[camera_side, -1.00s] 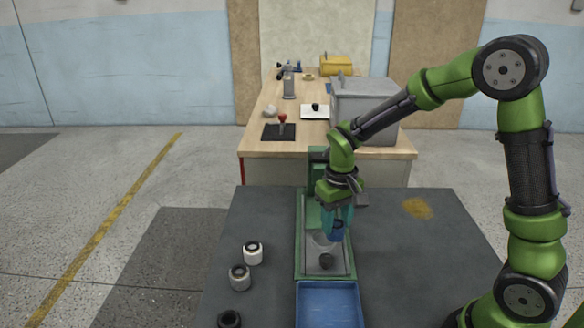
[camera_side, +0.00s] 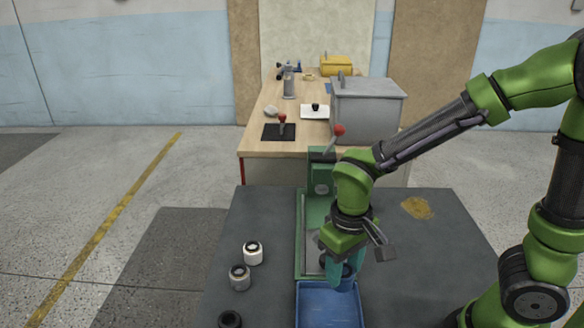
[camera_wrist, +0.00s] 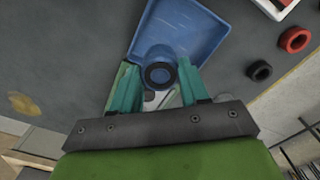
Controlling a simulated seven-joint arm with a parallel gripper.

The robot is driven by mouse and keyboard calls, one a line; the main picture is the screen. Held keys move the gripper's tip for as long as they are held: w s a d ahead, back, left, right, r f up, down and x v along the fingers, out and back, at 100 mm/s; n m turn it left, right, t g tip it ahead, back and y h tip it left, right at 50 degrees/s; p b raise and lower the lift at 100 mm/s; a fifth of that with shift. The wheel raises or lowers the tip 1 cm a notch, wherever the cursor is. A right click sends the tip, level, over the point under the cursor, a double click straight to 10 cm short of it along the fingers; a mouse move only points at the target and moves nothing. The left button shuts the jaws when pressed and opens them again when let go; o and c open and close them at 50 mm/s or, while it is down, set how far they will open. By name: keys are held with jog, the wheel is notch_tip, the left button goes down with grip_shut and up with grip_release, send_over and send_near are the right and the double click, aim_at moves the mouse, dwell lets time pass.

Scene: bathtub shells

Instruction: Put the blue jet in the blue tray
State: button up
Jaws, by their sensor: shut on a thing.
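The blue jet (camera_wrist: 160,75) is a short round blue piece with a dark ring and a hole at its end. It sits between the teal fingertips of my gripper (camera_wrist: 157,88), which is shut on it. In the side view my gripper (camera_side: 342,274) is over the back edge of the blue tray, and the jet there (camera_side: 350,271) is mostly hidden by the fingers. The blue tray (camera_side: 328,308) lies at the front of the table, empty where I can see it. It also shows beyond the jet in the wrist view (camera_wrist: 205,30).
A green fixture (camera_side: 301,250) with a red-knobbed lever (camera_side: 339,130) stands directly behind the tray. A white jet (camera_side: 253,253), a grey one (camera_side: 240,278) and a black one (camera_side: 230,320) stand left of the tray. The table right of the fixture is mostly clear.

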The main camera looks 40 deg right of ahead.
jog(key=shift+m, duration=0.9)
jog(key=shift+w+a+f, duration=0.1)
jog(key=shift+a+f, duration=0.35)
jog(key=shift+f, duration=0.75)
jog(key=shift+w+a+f, duration=0.1)
jog(key=shift+a+f, duration=0.3)
jog(key=shift+f, duration=0.8)
jog(key=shift+w+a+f, duration=0.1)
jog(key=shift+a+f, duration=0.35)
jog(key=shift+f, duration=0.75)
jog(key=shift+s+f, duration=0.1)
jog(key=o, duration=1.2)
jog(key=shift+c, duration=0.2)
